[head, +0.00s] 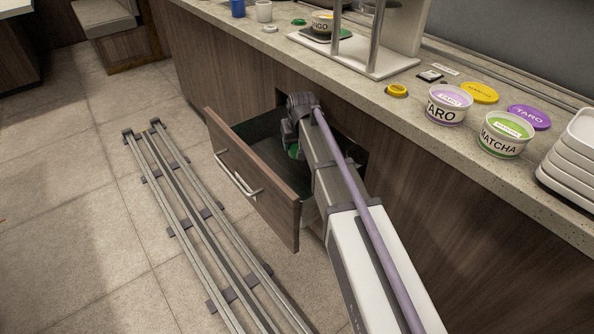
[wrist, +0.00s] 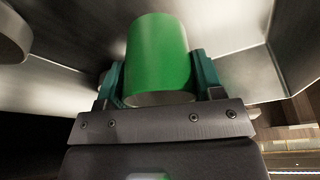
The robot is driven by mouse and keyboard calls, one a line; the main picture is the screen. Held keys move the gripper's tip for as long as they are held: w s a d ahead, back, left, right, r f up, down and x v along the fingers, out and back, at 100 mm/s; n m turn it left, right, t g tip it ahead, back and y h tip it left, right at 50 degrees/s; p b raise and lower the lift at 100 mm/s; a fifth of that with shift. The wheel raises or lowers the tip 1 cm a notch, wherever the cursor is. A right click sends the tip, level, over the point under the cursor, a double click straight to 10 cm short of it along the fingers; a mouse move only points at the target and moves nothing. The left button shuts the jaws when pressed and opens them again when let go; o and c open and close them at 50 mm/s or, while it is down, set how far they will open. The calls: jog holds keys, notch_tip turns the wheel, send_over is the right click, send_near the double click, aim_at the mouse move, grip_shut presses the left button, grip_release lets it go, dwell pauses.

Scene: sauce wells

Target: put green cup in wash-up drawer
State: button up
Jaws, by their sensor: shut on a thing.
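The green cup (wrist: 158,55) is between the two fingers of my gripper (wrist: 158,82) in the wrist view, and the gripper is shut on it. Pale metal walls surround the cup there. In the head view my gripper (head: 293,145) reaches down into the open wash-up drawer (head: 250,190), which has a wooden front and a dark inside. Only a small bit of green shows there beneath my wrist. My arm hides much of the drawer's right side. I cannot tell whether the cup touches the drawer floor.
The speckled counter (head: 420,110) runs above the drawer. On it stand a taro tub (head: 446,115), a matcha tub (head: 501,148), a blue cup (head: 238,8), a white cup (head: 263,11) and stacked white trays (head: 570,160). Floor rails (head: 190,210) lie left of the drawer.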

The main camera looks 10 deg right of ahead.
notch_tip(320, 180, down, 7)
jog(key=b, duration=0.4)
jog(key=shift+r+b, duration=0.15)
jog(key=shift+b, duration=0.15)
jog(key=shift+r, duration=0.2)
jog(key=shift+f, duration=0.15)
jog(key=o, duration=1.1)
jog(key=shift+c, duration=0.2)
jog(key=p+v, duration=1.1)
jog(key=v, duration=0.1)
jog(key=shift+p, duration=0.4)
